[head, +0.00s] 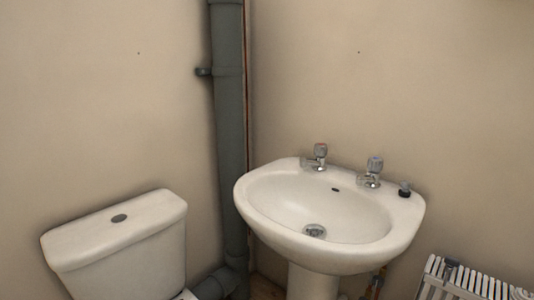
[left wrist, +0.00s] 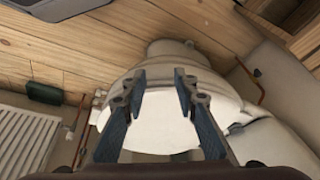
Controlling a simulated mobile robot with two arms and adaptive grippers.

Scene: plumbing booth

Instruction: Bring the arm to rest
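My left gripper (left wrist: 158,95) shows in the left wrist view with its two fingers spread apart and nothing between them. Behind the fingers is a white rounded ceramic surface, seen from an odd angle; I cannot tell how far it is from the fingertips. Neither gripper and neither arm shows in the head view. My right gripper is in no view.
The head view shows a white sink (head: 330,215) with two taps, a toilet cistern (head: 120,245) at lower left and a grey vertical pipe (head: 229,130) in the corner. A white radiator (head: 465,280) stands at lower right. Wooden floor (left wrist: 90,50) shows in the left wrist view.

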